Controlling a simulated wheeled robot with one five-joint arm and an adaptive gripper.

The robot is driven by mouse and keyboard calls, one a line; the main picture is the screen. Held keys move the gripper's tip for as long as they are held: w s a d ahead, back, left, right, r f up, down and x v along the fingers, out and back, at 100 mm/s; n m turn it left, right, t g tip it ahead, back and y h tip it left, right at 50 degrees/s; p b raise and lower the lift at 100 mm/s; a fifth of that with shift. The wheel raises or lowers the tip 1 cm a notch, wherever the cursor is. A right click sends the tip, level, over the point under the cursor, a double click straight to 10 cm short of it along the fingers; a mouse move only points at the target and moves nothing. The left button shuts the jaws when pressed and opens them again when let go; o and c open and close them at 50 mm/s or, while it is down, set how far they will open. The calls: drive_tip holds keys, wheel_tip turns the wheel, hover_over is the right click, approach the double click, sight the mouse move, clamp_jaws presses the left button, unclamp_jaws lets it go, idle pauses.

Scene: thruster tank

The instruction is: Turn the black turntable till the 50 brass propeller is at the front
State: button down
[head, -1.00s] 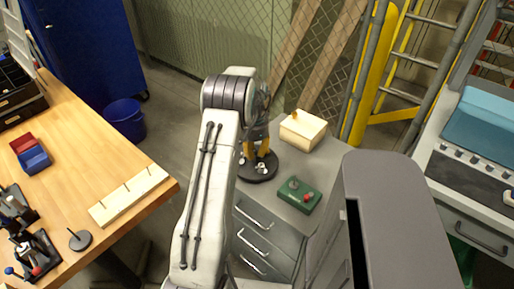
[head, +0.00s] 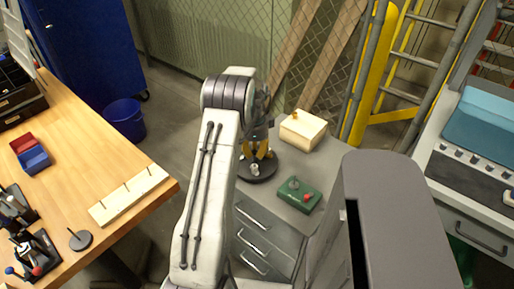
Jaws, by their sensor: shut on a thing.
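The black turntable (head: 257,177) is a dark round disc on the grey cabinet top, left of centre. A small pale metallic piece (head: 255,170) shows on its front part. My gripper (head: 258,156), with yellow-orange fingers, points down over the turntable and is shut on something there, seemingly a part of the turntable. My arm and the fingers hide the back and left of the disc. I cannot make out the 50 brass propeller or read any marking at this size.
A pale wooden box (head: 303,131) with a small orange-brown knob stands behind right of the turntable. A wooden workbench (head: 120,185) is at left, with a blue bin (head: 125,118) on the floor behind.

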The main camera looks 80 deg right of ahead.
idle(0.3)
drive_tip(key=shift+m, duration=1.8)
drive_tip(key=shift+m, duration=1.7)
drive_tip(key=shift+m, duration=1.7)
